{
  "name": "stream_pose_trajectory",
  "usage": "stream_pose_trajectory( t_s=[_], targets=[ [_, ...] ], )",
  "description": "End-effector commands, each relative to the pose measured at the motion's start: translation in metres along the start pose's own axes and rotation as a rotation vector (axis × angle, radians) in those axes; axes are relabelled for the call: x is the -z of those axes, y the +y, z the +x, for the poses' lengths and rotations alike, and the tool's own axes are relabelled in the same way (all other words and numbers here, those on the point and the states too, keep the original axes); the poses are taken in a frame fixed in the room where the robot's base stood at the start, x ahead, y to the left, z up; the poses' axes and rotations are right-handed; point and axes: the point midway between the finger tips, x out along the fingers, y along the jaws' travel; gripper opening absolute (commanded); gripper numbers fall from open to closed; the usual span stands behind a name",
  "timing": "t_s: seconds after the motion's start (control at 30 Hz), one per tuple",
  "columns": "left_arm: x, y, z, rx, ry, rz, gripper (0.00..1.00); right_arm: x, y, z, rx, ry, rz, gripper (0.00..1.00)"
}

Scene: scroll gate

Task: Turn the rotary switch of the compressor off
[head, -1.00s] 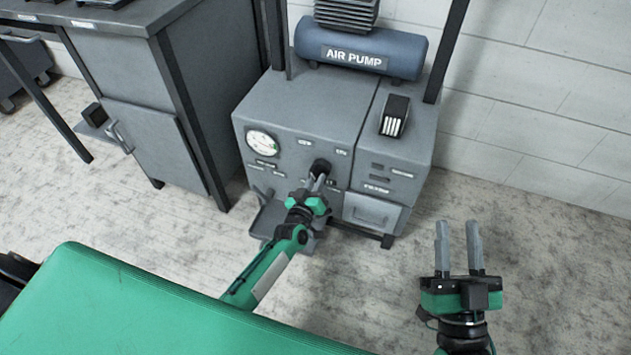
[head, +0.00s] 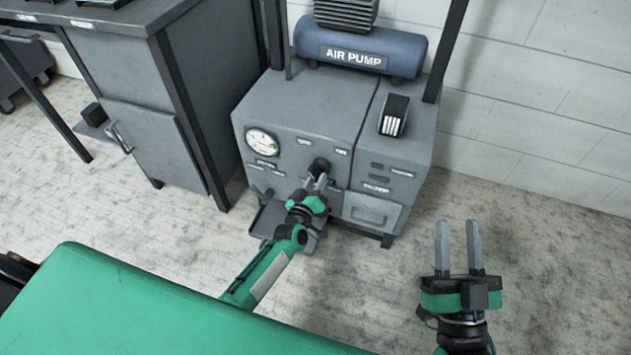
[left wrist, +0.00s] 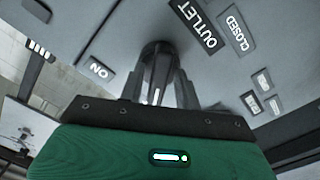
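The compressor (head: 300,110) is a grey cabinet with a blue tank marked AIR PUMP on top. Its black rotary switch (head: 320,166) is on the front panel, right of the gauge. In the left wrist view the dark switch (left wrist: 156,52) shows beyond my fingers, with an ON label (left wrist: 98,68) to its left. My left gripper (head: 316,183) is open just in front of the switch, its fingertips spread to either side; I cannot tell whether they touch it. My right gripper (head: 458,248) is open and empty above the floor.
A round white gauge (head: 262,142) sits left of the switch. A grey workbench (head: 135,95) stands left of the compressor. A black box with white stripes (head: 394,115) is on the cabinet's right top. The floor at the right is clear.

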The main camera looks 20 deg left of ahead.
Motion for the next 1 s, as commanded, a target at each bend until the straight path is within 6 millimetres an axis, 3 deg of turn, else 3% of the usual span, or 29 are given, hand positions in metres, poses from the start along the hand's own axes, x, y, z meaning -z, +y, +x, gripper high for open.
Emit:
stream_pose_trajectory(
  t_s=[0.3, 0.47, 0.8, 1.0],
  targets=[
    [0.001, 0.000, 0.000, -0.001, 0.001, 0.002, 0.40, 0.001, 0.000, 0.001, 0.000, 0.002, 0.000, 0.36],
    [0.001, 0.001, -0.010, 0.000, 0.001, 0.002, 0.40, -0.006, -0.002, -0.001, -0.003, -0.048, 0.009, 0.36],
    [0.002, 0.001, -0.076, 0.001, -0.001, 0.002, 0.40, -0.065, -0.017, -0.035, 0.000, -0.403, 0.061, 0.36],
    [0.001, 0.001, -0.113, 0.001, -0.001, 0.001, 0.40, -0.090, -0.025, -0.060, 0.007, -0.575, 0.086, 0.36]
  ],
)
